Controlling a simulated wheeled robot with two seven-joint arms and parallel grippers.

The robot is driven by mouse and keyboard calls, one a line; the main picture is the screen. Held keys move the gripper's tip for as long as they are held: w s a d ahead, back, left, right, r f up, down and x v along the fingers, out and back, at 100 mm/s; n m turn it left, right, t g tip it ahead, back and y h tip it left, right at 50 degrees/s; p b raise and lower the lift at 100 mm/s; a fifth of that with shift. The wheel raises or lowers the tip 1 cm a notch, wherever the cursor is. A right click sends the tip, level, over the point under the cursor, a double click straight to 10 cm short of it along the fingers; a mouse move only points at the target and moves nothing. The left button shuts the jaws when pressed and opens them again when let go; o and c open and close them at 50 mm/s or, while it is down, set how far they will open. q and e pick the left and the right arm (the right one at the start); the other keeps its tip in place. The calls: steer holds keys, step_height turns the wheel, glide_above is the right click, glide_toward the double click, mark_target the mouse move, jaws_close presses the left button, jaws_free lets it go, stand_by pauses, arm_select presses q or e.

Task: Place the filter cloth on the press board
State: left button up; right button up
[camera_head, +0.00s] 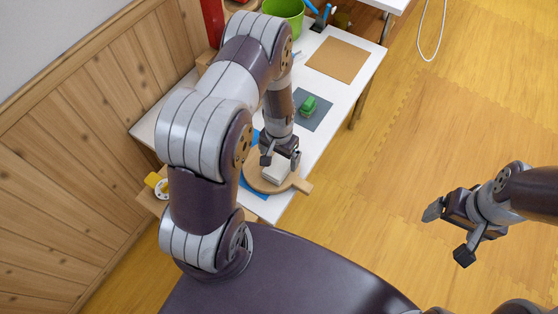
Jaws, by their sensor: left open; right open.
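The press board appears to be the round wooden board with a handle (299,186), at the near end of the white table. A pale, folded-looking block, which looks like the filter cloth (276,174), lies on the board. My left gripper (280,157) is open, pointing down just above and behind the cloth. Its fingers cover part of the cloth's far side, and I cannot tell whether they touch it. My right gripper (448,235) is open and empty, out over the floor at the right.
A green object (308,105) sits on a dark grey mat (321,122) further back. Behind it lies a bare brown mat (337,59). A green bucket (284,13) stands at the far end. A yellow item (153,180) is left of my arm. The wooden wall bounds the left.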

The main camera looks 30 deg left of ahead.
arm_select(q)
step_height(320, 180, up, 7)
step_height(320, 180, up, 8)
glide_above(279, 164)
steer(key=s+d, duration=0.1)
steer(key=d, duration=0.1)
steer(key=s+d+r+p, duration=0.1)
steer(key=s+r+p, duration=0.1)
steer(key=s+r, duration=0.2)
steer(key=s+d+r+t+p, duration=0.1)
steer(key=s+d+r+p, duration=0.1)
steer(key=r, duration=0.7)
steer(key=shift+s+d+n+p, duration=0.15)
steer(key=shift+s+n+p, duration=0.25)
steer(key=shift+s+p, duration=0.55)
steer(key=shift+r, duration=0.1)
